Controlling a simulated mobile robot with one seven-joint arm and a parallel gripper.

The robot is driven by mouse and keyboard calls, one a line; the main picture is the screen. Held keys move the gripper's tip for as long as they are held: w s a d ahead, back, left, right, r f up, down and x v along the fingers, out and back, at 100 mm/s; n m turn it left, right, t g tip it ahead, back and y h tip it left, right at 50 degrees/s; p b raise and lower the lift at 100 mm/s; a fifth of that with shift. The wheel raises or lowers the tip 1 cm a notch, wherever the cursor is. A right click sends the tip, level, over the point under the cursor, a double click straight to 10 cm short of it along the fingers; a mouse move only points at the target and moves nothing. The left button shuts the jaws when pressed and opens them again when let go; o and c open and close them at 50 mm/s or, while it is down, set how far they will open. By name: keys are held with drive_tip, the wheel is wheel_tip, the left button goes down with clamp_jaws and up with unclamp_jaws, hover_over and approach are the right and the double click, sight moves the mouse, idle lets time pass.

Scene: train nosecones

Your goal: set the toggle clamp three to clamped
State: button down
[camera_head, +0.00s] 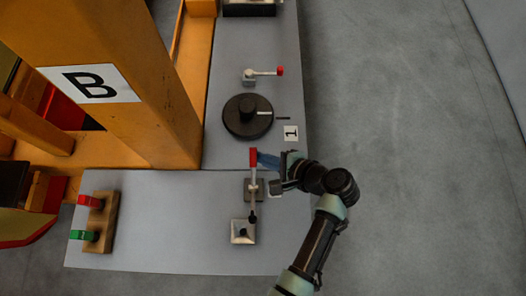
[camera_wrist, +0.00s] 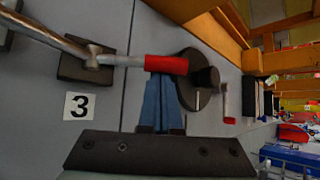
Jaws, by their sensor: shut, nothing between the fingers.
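Toggle clamp three (camera_head: 254,190) sits on the grey panel in the head view, its metal arm in line with a red-gripped handle (camera_head: 253,157). The arm's other end lies over a small square metal block (camera_head: 243,238). In the wrist view the red grip (camera_wrist: 166,64) is at the middle, with the dark clamp base (camera_wrist: 85,65) and the label 3 (camera_wrist: 77,106) to its left. My gripper (camera_head: 264,159) is shut and empty, just right of the red grip. In the wrist view its blue fingertips (camera_wrist: 160,82) end at the grip's edge; contact is unclear.
A black round knob (camera_head: 247,116) by label 1 (camera_head: 291,133) and a red-tipped lever (camera_head: 262,72) stand farther up the panel. An orange post marked B (camera_head: 125,100) rises at upper left. Open floor lies right.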

drive_tip(key=s+r+n+t, duration=0.2)
drive_tip(key=t, duration=0.1)
drive_tip(key=shift+s+a+t+y+b, duration=0.1)
drive_tip(key=shift+s+t+y+b, duration=0.05)
drive_tip(key=shift+t+y+b, duration=0.2)
drive_tip(key=shift+s+r, duration=0.25)
drive_tip(key=shift+s, duration=0.1)
idle(0.3)
